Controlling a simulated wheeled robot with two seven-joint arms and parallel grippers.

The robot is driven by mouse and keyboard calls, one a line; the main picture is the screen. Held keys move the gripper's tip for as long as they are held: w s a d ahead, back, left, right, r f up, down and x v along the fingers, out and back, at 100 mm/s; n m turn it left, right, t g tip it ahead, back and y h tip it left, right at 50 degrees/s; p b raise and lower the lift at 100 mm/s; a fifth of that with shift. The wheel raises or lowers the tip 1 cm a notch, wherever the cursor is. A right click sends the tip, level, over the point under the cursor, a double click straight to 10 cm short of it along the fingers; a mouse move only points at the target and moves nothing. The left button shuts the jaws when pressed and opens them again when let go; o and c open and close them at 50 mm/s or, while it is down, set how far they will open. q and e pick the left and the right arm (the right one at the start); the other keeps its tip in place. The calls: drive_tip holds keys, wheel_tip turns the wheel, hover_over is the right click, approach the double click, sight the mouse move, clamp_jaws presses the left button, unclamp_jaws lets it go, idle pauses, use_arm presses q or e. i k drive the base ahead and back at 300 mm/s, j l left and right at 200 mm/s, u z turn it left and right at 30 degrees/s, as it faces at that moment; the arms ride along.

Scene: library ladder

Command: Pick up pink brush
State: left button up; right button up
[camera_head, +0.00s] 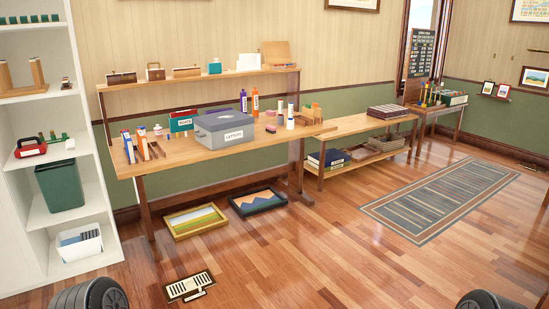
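I cannot pick out a pink brush for sure. Several thin upright items, possibly brushes or tools, stand on the far right table (455,112), too small to tell their colours. A small pinkish item (157,129) sits on the long wooden workbench (185,165), left of the grey letters box (224,130); I cannot tell what it is. Neither of my grippers is in view; only dark rounded parts show at the bottom left and bottom right edges.
A white shelf (22,165) stands at the left with a green bin (60,187). A low bench (345,127) joins the workbench's right. A floor vent (188,287) and a striped rug (438,198) lie on open wooden floor.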

sight(269, 129)
drive_tip(key=i, duration=1.05)
drive_tip(key=i+u, duration=0.15)
drive_tip(key=i, duration=0.95)
drive_tip(key=i+l, duration=0.15)
drive_tip(key=i, duration=0.9)
